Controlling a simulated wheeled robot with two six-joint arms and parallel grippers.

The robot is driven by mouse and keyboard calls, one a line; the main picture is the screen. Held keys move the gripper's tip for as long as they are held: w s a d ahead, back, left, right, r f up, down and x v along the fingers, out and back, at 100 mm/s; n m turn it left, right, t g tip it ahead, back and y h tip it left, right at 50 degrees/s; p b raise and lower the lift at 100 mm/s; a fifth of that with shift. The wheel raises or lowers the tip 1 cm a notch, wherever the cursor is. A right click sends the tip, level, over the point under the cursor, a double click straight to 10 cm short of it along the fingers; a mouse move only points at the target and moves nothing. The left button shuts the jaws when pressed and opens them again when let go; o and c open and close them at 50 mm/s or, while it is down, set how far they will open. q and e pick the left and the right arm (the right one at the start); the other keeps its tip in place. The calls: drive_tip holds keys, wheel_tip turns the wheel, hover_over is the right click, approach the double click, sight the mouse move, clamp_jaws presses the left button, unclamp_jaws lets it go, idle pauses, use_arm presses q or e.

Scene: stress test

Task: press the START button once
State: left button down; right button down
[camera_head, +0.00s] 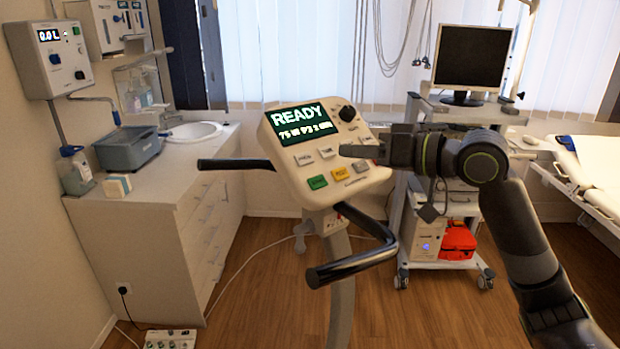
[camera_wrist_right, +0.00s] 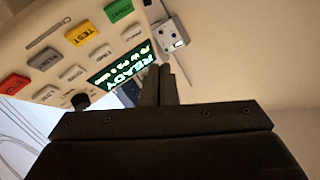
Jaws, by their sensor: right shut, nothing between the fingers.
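The console (camera_head: 291,125) of a grey-white exercise device stands in the middle of the head view, its screen (camera_head: 306,121) showing READY. A green button (camera_head: 317,182) is at the lower left of its keypad; it also shows at the top of the right wrist view (camera_wrist_right: 118,9). Its label is too small to read surely. My right gripper (camera_head: 343,150) is shut and empty, reaching in from the right in front of the keypad, above and right of the green button. I cannot tell whether it touches the panel. My left gripper is in neither view.
A yellow button (camera_head: 339,173), a grey button and white keys sit beside the green one. A red button (camera_wrist_right: 14,83) shows in the wrist view. Black handlebars (camera_head: 350,264) project below the console. A monitor cart (camera_head: 472,58) stands behind right, a sink counter (camera_head: 150,188) at left.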

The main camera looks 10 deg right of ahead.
sight(318, 182)
drive_tip(key=shift+s+a+r, duration=0.25)
drive_tip(key=shift+s+r, duration=0.2)
drive_tip(key=shift+s, duration=0.05)
drive_tip(key=shift+f, duration=0.1)
drive_tip(key=shift+w+a+f+b, duration=0.35)
drive_tip(key=shift+w+f+b, duration=0.55)
drive_tip(key=shift+f, duration=0.25)
drive_tip(key=shift+w+a+f+b, duration=0.4)
drive_tip(key=shift+w+f+b, duration=0.4)
drive_tip(key=shift+f, duration=0.3)
drive_tip(key=shift+w+a+f+b, duration=0.35)
drive_tip(key=shift+w+f+b, duration=0.55)
drive_tip(key=shift+f, duration=0.25)
drive_tip(key=shift+w+a+f, duration=0.15)
drive_tip(key=shift+w+f, duration=0.05)
drive_tip(key=shift+f, duration=0.15)
